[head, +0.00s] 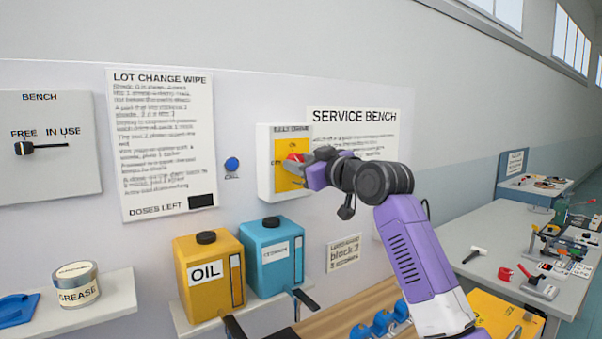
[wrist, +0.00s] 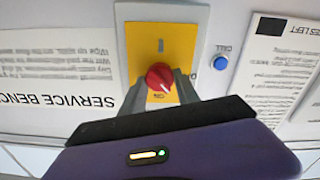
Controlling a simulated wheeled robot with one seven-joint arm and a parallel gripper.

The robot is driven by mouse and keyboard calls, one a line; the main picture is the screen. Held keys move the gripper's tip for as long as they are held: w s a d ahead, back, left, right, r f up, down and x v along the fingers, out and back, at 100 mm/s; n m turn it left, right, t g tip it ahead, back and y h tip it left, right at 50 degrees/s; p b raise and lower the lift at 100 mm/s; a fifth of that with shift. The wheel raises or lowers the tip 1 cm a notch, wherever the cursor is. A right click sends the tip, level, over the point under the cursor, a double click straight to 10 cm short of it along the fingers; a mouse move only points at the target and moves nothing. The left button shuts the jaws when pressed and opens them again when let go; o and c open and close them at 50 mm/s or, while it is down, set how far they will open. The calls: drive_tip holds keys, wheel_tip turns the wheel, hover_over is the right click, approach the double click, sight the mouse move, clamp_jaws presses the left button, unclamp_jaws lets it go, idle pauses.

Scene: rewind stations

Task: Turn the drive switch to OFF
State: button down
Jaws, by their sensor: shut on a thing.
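The drive switch is a red knob on a yellow plate (head: 290,180) on a white wall box (head: 264,165). In the wrist view the red knob (wrist: 160,77) sits on the yellow plate (wrist: 162,40), with the fingers of my gripper (wrist: 160,88) on either side of it. My gripper (head: 303,160) is shut on the knob in front of the box. In the head view the gripper hides most of the knob and part of the plate's lettering. A pale pointer mark shows on the knob toward the lower right in the wrist view.
A blue CALL button (head: 232,164) is on the wall left of the box. A yellow OIL can (head: 209,275) and a blue can (head: 270,255) stand on a shelf below. A grey bench (head: 500,245) with tools is at right.

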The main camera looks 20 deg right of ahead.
drive_tip(key=n+b, duration=0.2)
drive_tip(key=n, duration=0.2)
drive_tip(key=shift+f+n, duration=0.15)
drive_tip(key=shift+n, duration=0.15)
drive_tip(key=shift+a+n+b, duration=0.1)
drive_tip(key=shift+n+b, duration=0.6)
drive_tip(key=shift+n, duration=1.9)
drive_tip(key=c, duration=0.9)
unclamp_jaws()
drive_tip(key=shift+s, duration=0.1)
drive_tip(key=b+v, duration=0.2)
drive_tip(key=v, duration=0.5)
drive_tip(key=shift+s, duration=0.3)
